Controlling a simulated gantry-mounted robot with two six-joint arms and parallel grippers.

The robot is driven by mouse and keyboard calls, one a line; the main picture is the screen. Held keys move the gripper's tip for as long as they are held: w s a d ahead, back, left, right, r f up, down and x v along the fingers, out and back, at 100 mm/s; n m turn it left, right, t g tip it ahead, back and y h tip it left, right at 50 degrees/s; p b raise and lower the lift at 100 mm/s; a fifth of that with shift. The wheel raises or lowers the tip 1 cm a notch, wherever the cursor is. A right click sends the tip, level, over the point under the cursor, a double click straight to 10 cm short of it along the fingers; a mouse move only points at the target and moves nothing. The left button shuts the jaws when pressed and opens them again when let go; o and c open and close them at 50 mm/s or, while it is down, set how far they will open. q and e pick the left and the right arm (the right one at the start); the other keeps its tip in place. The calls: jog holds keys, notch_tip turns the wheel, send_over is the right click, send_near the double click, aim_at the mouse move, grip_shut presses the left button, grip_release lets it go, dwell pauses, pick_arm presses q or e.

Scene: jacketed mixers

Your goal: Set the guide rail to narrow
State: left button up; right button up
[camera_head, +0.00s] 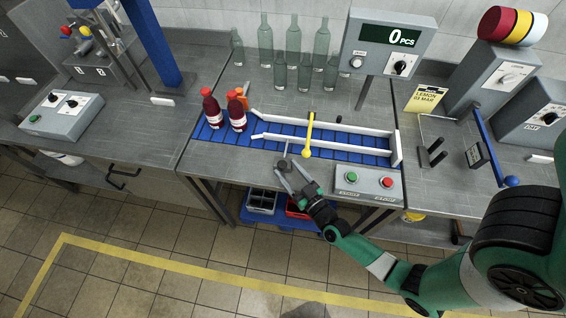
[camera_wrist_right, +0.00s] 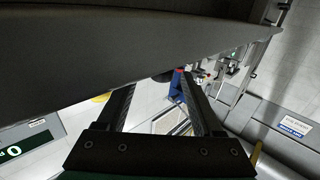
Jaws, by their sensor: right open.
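The guide rail is a pair of white rails over a blue slatted conveyor (camera_head: 260,143): a back rail (camera_head: 320,124) and a front rail (camera_head: 325,146). They flare apart toward the left. A yellow lever (camera_head: 309,132) with a round yellow end crosses the rails near the middle. My right gripper (camera_head: 291,167) is at the table's front edge, in front of and slightly left of the lever, apart from it. Its fingers are spread and empty; they also show apart in the right wrist view (camera_wrist_right: 158,90). The lever cannot be made out there. My left gripper is not in view.
Two red bottles (camera_head: 237,115) stand on the conveyor's left end. A button box (camera_head: 366,182) with green and red buttons sits right of my right gripper. Clear glass bottles (camera_head: 293,45) and a counter display (camera_head: 388,38) reading 0 PCS stand behind. A blue-handled lever (camera_head: 490,145) is at right.

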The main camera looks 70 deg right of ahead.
jog(key=p+v, duration=0.1)
jog(key=v, duration=0.7)
jog(key=shift+p, duration=0.35)
